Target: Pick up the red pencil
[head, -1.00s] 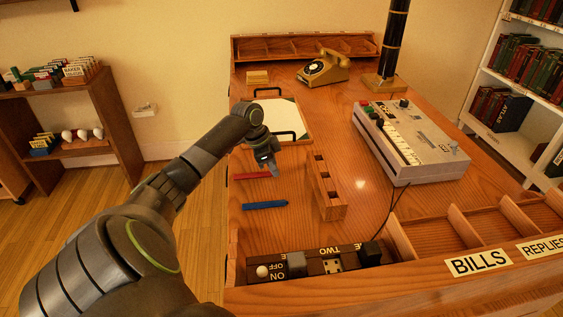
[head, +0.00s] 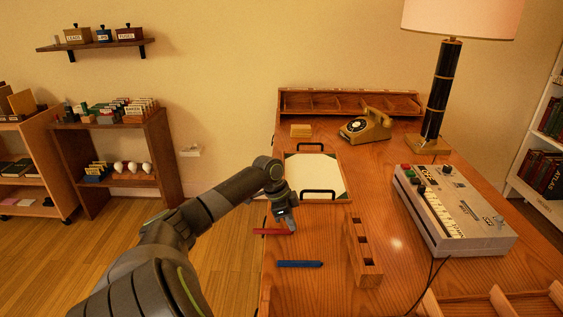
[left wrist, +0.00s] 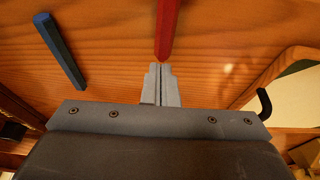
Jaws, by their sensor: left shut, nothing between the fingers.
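The red pencil (head: 270,231) lies on the wooden desk, left of the pencil block. In the left wrist view the red pencil (left wrist: 168,28) runs from the top edge down to just beyond my fingertips. My left gripper (head: 291,228) is at the right end of the pencil in the head view. In the left wrist view my left gripper (left wrist: 160,70) has its fingers together with nothing between them. I cannot tell whether the tips touch the pencil. My right gripper is not in view.
A blue pencil (head: 300,264) lies nearer on the desk. A wooden block with holes (head: 364,262) stands to the right. A tray with a white sheet and black handles (head: 343,196) lies behind. A grey keyed machine (head: 487,234), a phone (head: 366,127) and a lamp (head: 442,95) stand further right.

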